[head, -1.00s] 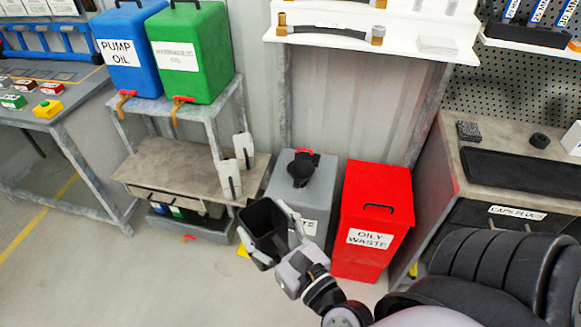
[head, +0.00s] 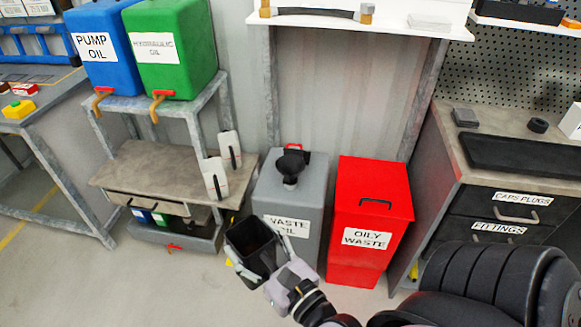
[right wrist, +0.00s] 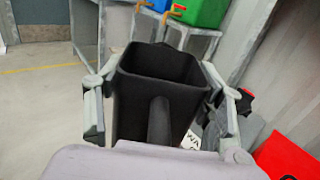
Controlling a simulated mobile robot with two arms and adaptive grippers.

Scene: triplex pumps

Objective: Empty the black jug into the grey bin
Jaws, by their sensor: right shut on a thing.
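The black jug (head: 249,240) is in my right gripper (head: 262,262) in the head view, in front of the grey bin. The right gripper is shut on it, with a finger on each side. In the right wrist view the jug (right wrist: 160,85) is upright or nearly so, its square mouth open; its contents cannot be made out. The grey bin (head: 300,190), labelled waste oil, stands on the floor with a black funnel-like piece (head: 291,163) on its top. The jug is lower than the bin's top and covers part of its front. My left gripper is not in view.
A red oily waste bin (head: 372,200) stands just right of the grey bin. A drawer counter (head: 500,180) is at the right. The front floor is clear.

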